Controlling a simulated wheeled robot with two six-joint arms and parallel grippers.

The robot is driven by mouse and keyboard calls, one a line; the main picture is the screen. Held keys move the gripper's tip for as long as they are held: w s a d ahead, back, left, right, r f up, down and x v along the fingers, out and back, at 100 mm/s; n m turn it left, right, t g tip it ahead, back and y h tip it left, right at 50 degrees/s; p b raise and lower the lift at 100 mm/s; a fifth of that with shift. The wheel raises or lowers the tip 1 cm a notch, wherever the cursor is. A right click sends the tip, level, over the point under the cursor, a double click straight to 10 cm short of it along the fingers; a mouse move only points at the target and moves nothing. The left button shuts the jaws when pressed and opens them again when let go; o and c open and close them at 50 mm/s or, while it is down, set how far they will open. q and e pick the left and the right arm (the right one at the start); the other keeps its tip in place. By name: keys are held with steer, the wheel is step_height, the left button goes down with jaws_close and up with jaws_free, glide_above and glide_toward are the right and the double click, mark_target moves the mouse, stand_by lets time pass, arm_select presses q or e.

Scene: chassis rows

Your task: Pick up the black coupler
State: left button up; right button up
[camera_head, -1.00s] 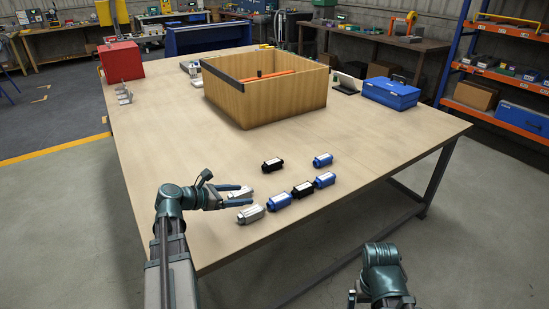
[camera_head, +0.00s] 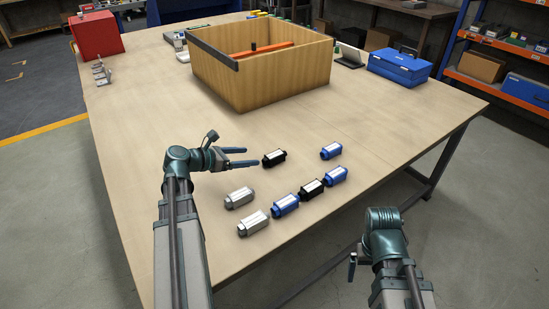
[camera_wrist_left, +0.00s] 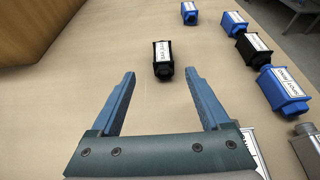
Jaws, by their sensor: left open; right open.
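A black coupler (camera_head: 274,158) with a white label lies on the table just beyond the fingertips of my left gripper (camera_head: 256,157). In the left wrist view the same black coupler (camera_wrist_left: 163,62) lies ahead of the open fingers (camera_wrist_left: 161,74), roughly centred between them, with nothing held. A second black coupler (camera_head: 311,189) lies nearer the front edge between two blue couplers; it also shows at right in the left wrist view (camera_wrist_left: 253,50). My right gripper (camera_head: 353,265) is off the table's front edge, mostly hidden by its own wrist.
Blue couplers (camera_head: 331,150) (camera_head: 337,175) (camera_head: 286,205) and silver couplers (camera_head: 239,198) (camera_head: 253,222) lie around the front of the table (camera_head: 140,150). A wooden box (camera_head: 270,85) stands behind, with a blue case (camera_head: 398,67) to its right. The table between box and couplers is clear.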

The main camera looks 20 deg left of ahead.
mark_target(272, 155)
arm_select(q)
steer(key=b+x, duration=0.2)
steer(key=x, duration=0.4)
steer(key=shift+w+f, duration=0.1)
steer(key=shift+f, duration=0.1)
steer(key=shift+w+d+f, duration=0.1)
steer(key=shift+w+d, duration=0.15)
steer(key=shift+w, duration=0.15)
steer(key=shift+b+x, duration=1.2)
steer(key=shift+x, duration=1.45)
steer(key=shift+s+d, duration=0.15)
jaws_close()
